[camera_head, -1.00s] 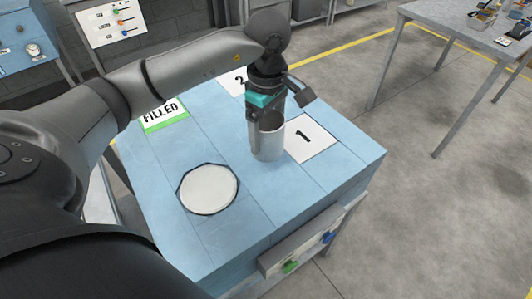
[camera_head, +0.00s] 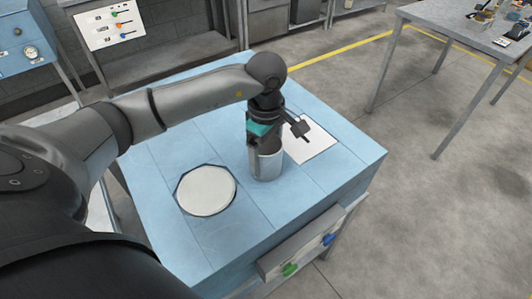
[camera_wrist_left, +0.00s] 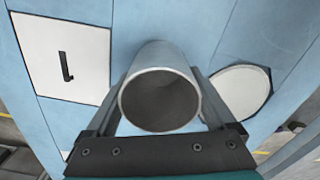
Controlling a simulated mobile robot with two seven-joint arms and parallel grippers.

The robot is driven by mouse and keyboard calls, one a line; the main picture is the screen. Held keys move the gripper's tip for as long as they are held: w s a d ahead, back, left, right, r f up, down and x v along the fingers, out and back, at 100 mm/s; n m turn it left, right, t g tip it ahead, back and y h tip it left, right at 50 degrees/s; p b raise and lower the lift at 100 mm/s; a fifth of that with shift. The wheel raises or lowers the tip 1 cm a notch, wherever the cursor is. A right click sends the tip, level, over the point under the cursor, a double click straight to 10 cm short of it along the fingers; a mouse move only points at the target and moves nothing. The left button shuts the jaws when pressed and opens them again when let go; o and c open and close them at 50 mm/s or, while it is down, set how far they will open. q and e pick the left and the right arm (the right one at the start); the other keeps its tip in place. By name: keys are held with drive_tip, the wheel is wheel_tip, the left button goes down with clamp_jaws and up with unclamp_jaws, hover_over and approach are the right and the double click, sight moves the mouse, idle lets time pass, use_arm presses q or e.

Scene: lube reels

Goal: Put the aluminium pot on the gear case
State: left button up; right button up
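The aluminium pot (camera_head: 267,166) is a plain grey open-topped cylinder, upright above the blue worktop. My left gripper (camera_head: 264,147) is shut on it from above. In the left wrist view the pot (camera_wrist_left: 160,100) sits between the two fingers, its round mouth facing the camera and its inside dark. Whether its base touches the worktop I cannot tell. To its left lies a pale round disc with a dark eight-sided rim (camera_head: 206,190), also in the left wrist view (camera_wrist_left: 243,91). Nothing is labelled gear case, so I cannot tell if this is it. My right gripper is out of view.
The blue worktop (camera_head: 225,235) is otherwise mostly bare. A white card marked 1 (camera_head: 318,143) lies right of the pot. A small front panel with green and blue knobs (camera_head: 300,252) hangs at the near edge. A grey table (camera_head: 450,28) stands at far right.

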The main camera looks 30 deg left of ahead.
use_arm(q)
drive_tip(key=shift+o, duration=0.6)
drive_tip(key=shift+r, duration=0.15)
wheel_tip(320, 180, up, 12)
drive_tip(key=p, duration=0.2)
drive_tip(key=shift+d, duration=0.1)
idle(1.1)
